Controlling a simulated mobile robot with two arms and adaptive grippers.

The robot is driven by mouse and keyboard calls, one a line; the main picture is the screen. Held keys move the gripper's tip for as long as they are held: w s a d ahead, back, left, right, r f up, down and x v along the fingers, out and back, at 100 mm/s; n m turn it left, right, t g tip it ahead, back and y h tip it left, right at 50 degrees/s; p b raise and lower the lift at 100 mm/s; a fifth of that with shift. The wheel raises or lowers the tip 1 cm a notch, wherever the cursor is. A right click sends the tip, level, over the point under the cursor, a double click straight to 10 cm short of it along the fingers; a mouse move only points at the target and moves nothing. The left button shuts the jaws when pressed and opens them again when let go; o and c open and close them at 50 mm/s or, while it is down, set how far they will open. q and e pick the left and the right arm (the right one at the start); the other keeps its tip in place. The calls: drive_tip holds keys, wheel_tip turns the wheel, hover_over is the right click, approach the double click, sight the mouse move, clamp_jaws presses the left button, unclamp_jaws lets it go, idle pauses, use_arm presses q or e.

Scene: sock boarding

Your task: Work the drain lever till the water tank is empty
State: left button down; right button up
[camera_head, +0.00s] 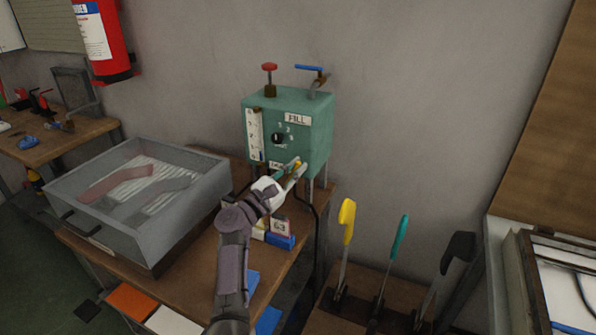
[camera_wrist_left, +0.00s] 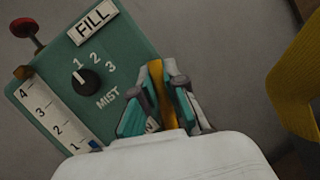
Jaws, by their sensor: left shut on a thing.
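The water tank is a green box (camera_head: 315,110) on the wall-side table, with a FILL label and a dial knob (camera_head: 278,138). Its white level gauge (camera_head: 254,135) shows blue only near the bottom, and the wrist view shows the gauge (camera_wrist_left: 48,122) too. My left gripper (camera_head: 294,170) is at the tank's lower front. In the left wrist view my left gripper (camera_wrist_left: 160,98) is shut on the yellow drain lever (camera_wrist_left: 156,82), which stands between its teal fingers. The lever's lower part and the label behind it are partly hidden. My right gripper is not in view.
A grey clear-lidded box (camera_head: 150,240) with sock shapes inside fills the table's left. Small blocks (camera_head: 280,240) lie below the tank. Yellow (camera_head: 346,222), teal (camera_head: 400,238) and black (camera_head: 457,247) floor levers stand at right. A red knob (camera_head: 269,68) and blue-handled valve (camera_head: 309,68) top the tank.

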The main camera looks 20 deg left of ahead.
use_arm(q)
drive_tip(key=shift+a+n, duration=0.1)
drive_tip(key=shift+n, duration=0.2)
drive_tip(key=c, duration=1.2)
unclamp_jaws()
drive_tip(key=v, duration=1.2)
